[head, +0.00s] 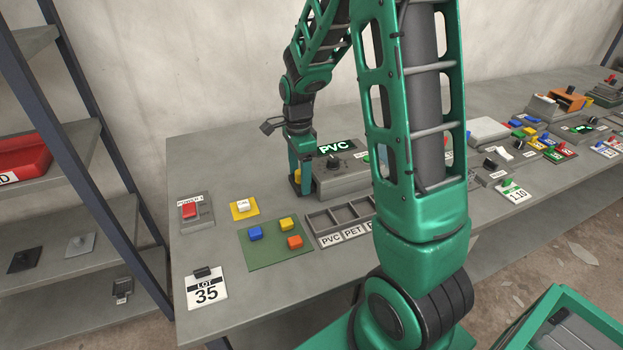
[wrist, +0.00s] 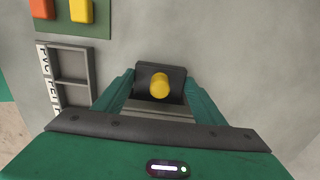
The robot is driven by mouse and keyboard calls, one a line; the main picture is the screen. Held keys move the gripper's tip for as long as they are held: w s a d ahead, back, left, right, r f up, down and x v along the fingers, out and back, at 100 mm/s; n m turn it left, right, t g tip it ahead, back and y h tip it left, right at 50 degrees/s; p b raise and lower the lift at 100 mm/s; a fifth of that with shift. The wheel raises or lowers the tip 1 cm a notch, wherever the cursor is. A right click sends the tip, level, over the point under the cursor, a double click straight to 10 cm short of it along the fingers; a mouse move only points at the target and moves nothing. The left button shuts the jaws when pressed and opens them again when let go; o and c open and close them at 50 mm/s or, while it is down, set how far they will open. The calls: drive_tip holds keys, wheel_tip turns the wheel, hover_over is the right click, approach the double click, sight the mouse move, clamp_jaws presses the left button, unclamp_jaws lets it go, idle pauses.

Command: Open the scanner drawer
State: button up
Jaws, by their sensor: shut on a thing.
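The scanner is most likely the grey box (head: 345,180) with a dark dial and a lit PVC sign (head: 337,146) on top. My gripper (head: 301,185) is low at the left end of this box, pointing down. In the wrist view my fingers (wrist: 159,78) are either side of a dark block (wrist: 175,76) with a round yellow knob (wrist: 159,85). They are shut on that block, near its side edges. A bit of yellow also shows beside my gripper in the head view (head: 297,178). My arm hides part of the box, and I cannot tell how far any drawer is out.
In front of the box is a divided tray (head: 322,222) labelled PVC and PET. A green mat (head: 262,251) with coloured blocks, a red switch (head: 189,210) and a LOT 35 card (head: 207,290) are to the left. More devices fill the right of the table.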

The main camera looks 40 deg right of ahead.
drive_tip(key=shift+w+a+r, duration=0.1)
drive_tip(key=shift+w+a, duration=0.3)
drive_tip(key=shift+a, duration=1.05)
drive_tip(key=shift+w+a, duration=0.35)
drive_tip(key=shift+a, duration=1.1)
drive_tip(key=shift+w+a+r, duration=0.1)
drive_tip(key=shift+w+a, duration=0.3)
drive_tip(key=shift+a, duration=1.05)
drive_tip(key=o, duration=0.5)
drive_tip(key=shift+o, duration=0.2)
drive_tip(key=shift+f, duration=0.1)
drive_tip(key=shift+s, duration=0.2)
wheel_tip(320, 180, up, 7)
